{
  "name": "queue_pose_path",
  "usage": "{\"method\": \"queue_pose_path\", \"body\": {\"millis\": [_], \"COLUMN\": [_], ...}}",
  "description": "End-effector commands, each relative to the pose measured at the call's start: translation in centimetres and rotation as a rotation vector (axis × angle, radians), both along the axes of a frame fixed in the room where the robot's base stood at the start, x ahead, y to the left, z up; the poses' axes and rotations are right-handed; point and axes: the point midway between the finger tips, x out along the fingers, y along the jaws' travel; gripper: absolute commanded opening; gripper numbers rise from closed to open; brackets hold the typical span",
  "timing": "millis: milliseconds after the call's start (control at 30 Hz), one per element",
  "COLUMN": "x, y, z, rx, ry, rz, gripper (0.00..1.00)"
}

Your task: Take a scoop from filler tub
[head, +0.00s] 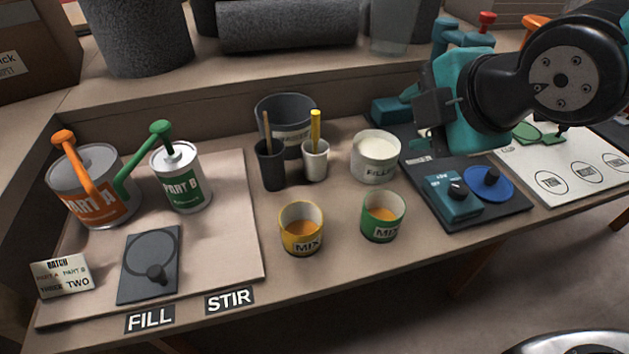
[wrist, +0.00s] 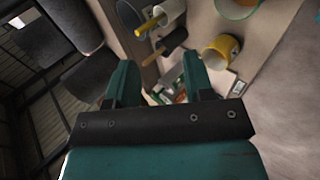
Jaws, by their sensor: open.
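The filler tub (head: 376,172) is a white, open, round tub with pale filler inside. It stands upright right of the middle of the bench in the head view. I do not make it out in the wrist view. In the head view my teal and black wrist hangs above and to the right of the tub, apart from it; the fingertips are hard to make out there. In the wrist view my gripper (wrist: 157,68) has its two teal fingers apart with nothing held between them. No scoop tool can be made out in the tub.
Left of the tub stand a white cup (head: 315,168) with a yellow stick and a dark cup (head: 271,174) with a brown stick. A yellow mix cup (head: 301,240) and a green mix cup (head: 382,226) stand in front. A dark mat (head: 497,221) lies right.

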Motion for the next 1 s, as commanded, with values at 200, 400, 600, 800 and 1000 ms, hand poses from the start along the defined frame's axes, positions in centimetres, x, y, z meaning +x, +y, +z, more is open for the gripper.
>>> {"method": "queue_pose_path", "body": {"millis": [200, 400, 600, 800, 1000], "x": [2.2, 2.8, 2.2, 2.1, 4.4], "y": [1.9, 4.1, 5.9, 6.7, 7.6], "z": [-7.9, -11.1, -12.1, -11.5, -11.0], "rx": [-0.374, -0.766, -1.066, -1.184, -1.195], "ry": [-0.428, -0.813, -1.073, -1.162, -1.159], "rz": [0.322, 0.542, 0.647, 0.673, 0.677], "gripper": [0.48, 0.48, 0.48, 0.48, 0.48]}}
